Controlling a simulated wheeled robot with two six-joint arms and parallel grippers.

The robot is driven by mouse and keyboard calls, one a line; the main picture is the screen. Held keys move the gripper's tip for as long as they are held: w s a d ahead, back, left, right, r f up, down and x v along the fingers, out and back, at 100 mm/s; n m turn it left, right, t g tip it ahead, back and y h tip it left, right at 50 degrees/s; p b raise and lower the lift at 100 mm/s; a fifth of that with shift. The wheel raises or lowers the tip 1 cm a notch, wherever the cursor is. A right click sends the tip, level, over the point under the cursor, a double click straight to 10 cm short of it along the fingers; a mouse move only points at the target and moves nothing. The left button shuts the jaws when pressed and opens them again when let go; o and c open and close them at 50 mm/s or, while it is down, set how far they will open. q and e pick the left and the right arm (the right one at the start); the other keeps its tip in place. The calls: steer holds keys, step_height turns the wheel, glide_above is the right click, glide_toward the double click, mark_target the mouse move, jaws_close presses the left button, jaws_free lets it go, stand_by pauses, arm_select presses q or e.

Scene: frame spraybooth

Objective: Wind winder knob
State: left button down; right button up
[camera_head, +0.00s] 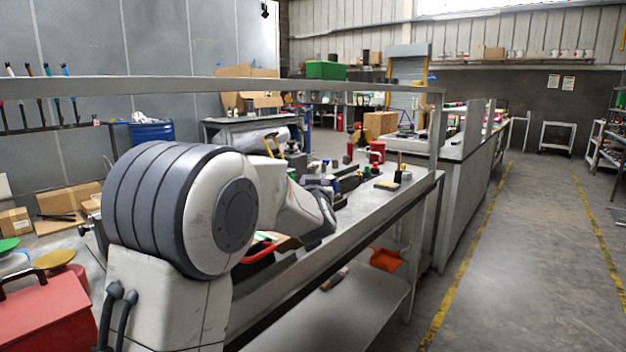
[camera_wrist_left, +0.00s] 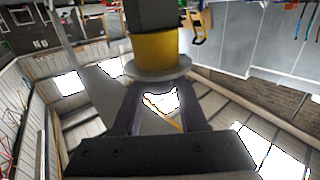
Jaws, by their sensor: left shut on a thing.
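In the left wrist view the winder knob shows as a pale round disc (camera_wrist_left: 157,74) below a yellow cylinder (camera_wrist_left: 155,50), with a dark block (camera_wrist_left: 153,14) beyond them. My left gripper (camera_wrist_left: 160,88) has its two dark fingers up against the pale disc and is shut on it. The exact contact at the fingertips is partly hidden. In the head view my left arm reaches over the workbench, and its wrist hides the gripper and the knob. My right gripper is in neither view.
A grey workbench (camera_head: 372,212) with a raised frame rail (camera_head: 200,86) carries several small items, including a red can (camera_head: 377,152). An orange bin (camera_head: 385,259) sits below. A red toolbox (camera_head: 45,315) stands at lower left. The aisle floor (camera_head: 530,260) at right is clear.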

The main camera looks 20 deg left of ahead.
arm_select(q)
steer(key=shift+r, duration=0.15)
steer(key=shift+c, duration=2.4)
jaws_free()
steer(key=v, duration=1)
steer(key=shift+s, duration=0.2)
